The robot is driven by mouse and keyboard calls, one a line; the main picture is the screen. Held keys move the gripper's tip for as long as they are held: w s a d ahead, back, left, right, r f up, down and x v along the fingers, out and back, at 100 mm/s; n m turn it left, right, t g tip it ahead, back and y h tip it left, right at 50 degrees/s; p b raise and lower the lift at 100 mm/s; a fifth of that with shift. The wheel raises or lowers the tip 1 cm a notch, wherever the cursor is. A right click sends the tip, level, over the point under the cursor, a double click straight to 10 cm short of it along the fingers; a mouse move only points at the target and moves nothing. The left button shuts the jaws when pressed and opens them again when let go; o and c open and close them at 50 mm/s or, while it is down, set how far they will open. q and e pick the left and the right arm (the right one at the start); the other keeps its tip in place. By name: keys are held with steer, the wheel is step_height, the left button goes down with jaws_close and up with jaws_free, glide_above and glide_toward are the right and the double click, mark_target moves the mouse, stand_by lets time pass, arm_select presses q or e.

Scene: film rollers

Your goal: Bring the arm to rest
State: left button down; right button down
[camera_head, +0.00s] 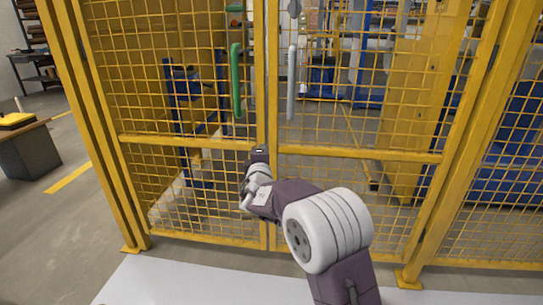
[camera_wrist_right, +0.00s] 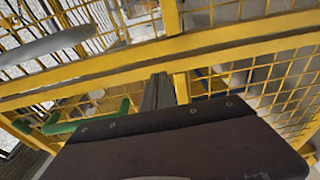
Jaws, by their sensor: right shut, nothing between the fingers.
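My right arm (camera_head: 330,230) reaches forward from the lower right in the head view. Its gripper (camera_head: 259,153) is in front of the yellow mesh gate, near the middle rail where the two door panels meet. In the right wrist view the gripper (camera_wrist_right: 160,90) is shut and empty, pointing at the yellow frame. I cannot tell whether it touches the frame. My left gripper is not in view.
A yellow mesh fence (camera_head: 350,152) with two door panels stands ahead. A green handle (camera_head: 237,80) and a grey handle (camera_head: 292,82) stick out above my gripper. A white surface (camera_head: 200,280) lies below. A desk (camera_head: 25,130) stands at left beside open floor.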

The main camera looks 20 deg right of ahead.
steer(key=shift+s+d, duration=1.2)
steer(key=s+d+r+m+g+h+p, duration=0.2)
steer(key=s+d+r+m+p, duration=0.25)
steer(key=r+p, duration=0.2)
steer(key=s+d+f+m+g+p, duration=0.4)
steer(key=s+f+g, duration=0.3)
steer(key=s+f, duration=0.45)
steer(key=s+a+f+m+g+y+p, duration=0.1)
steer(key=s+a+f+m+g+y, duration=0.3)
steer(key=s+a, duration=0.5)
steer(key=s+a+f+m+g+y+p, duration=0.1)
steer(key=s+a+f+m+g+y, duration=0.25)
steer(key=s+a+f, duration=0.45)
step_height(320, 180, up, 40)
steer(key=s+d+n+p, duration=0.1)
steer(key=s+p, duration=0.1)
steer(key=p, duration=3.5)
steer(key=shift+s+d+f+n+t+y, duration=0.15)
steer(key=shift+d+n+t+y, duration=0.2)
steer(key=shift+t, duration=0.1)
